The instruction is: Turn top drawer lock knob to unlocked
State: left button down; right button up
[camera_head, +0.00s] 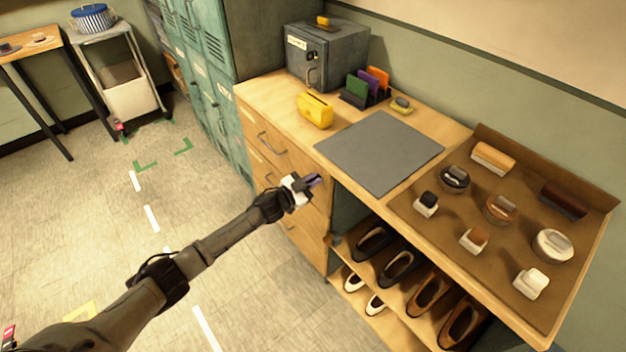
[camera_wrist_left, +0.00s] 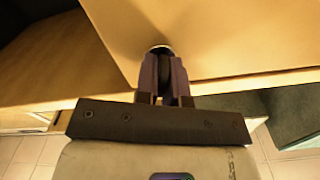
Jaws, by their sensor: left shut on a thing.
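The top drawer (camera_head: 298,162) is a light wood front with a bar handle, under the workbench top, and it looks closed. My left gripper (camera_head: 314,181) is in front of the right part of the drawer stack. In the left wrist view my left gripper (camera_wrist_left: 165,75) has its two dark fingers close together against a wood front. The lock knob (camera_wrist_left: 159,47) shows as a small round metallic piece between the fingertips, and the fingers are shut on it. The fingers hide most of the knob, so I cannot tell its turn position. My right gripper is out of view.
The workbench holds a grey mat (camera_head: 380,150), a yellow block-like item (camera_head: 315,110), a grey safe (camera_head: 327,57) and a brown tray (camera_head: 428,228) with brushes and tins. Shoes (camera_head: 398,268) stand on shelves right of the drawers. Green lockers (camera_head: 205,80) stand left.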

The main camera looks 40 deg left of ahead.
pick_arm(q)
jog(key=m, duration=0.3)
jog(key=shift+d, duration=0.1)
jog(key=m, duration=0.3)
jog(key=shift+f+m+b, duration=0.15)
jog(key=shift+m+b, duration=0.15)
jog(key=shift+b, duration=0.05)
jog(key=m, duration=0.3)
jog(key=shift+f+b, duration=0.1)
jog(key=shift+b, duration=0.25)
jog(key=shift+m+b, duration=0.4)
jog(key=shift+m, duration=1.8)
jog(key=c, duration=1.2)
grip_release()
jog(key=shift+s, duration=0.1)
jog(key=v, duration=1.3)
jog(key=shift+s+p, duration=0.3)
jog(key=shift+p, duration=0.05)
